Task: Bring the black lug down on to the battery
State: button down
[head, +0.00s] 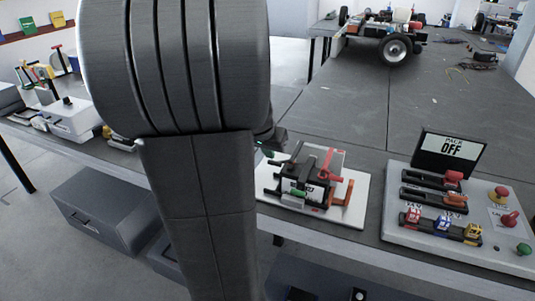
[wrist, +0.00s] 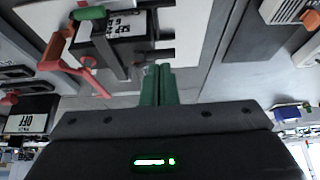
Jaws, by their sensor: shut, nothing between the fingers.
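The battery (head: 303,188) is a dark block with a white label on a white board (head: 352,200). It shows upside down in the wrist view (wrist: 137,24). A dark bar (wrist: 108,52) crosses in front of it there, with a green grip (wrist: 88,13) close by; I cannot tell for sure whether this bar is the black lug. Red-orange arms stand at the battery's right in the head view. My gripper's green fingers (wrist: 157,85) are closed together and empty, apart from the battery in the picture. In the head view my arm hides most of the gripper.
A control panel (head: 398,226) with switches, buttons and a screen (head: 450,152) reading "PACK OFF" stands right of the white board. A wheeled chassis (head: 388,36) is at the far end of the bench. Bare grey bench top (head: 335,110) lies behind the board.

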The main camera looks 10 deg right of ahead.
jog(key=s+v, duration=0.1)
jog(key=v, duration=0.8)
jog(key=shift+a, duration=0.35)
jog(key=shift+s, duration=0.1)
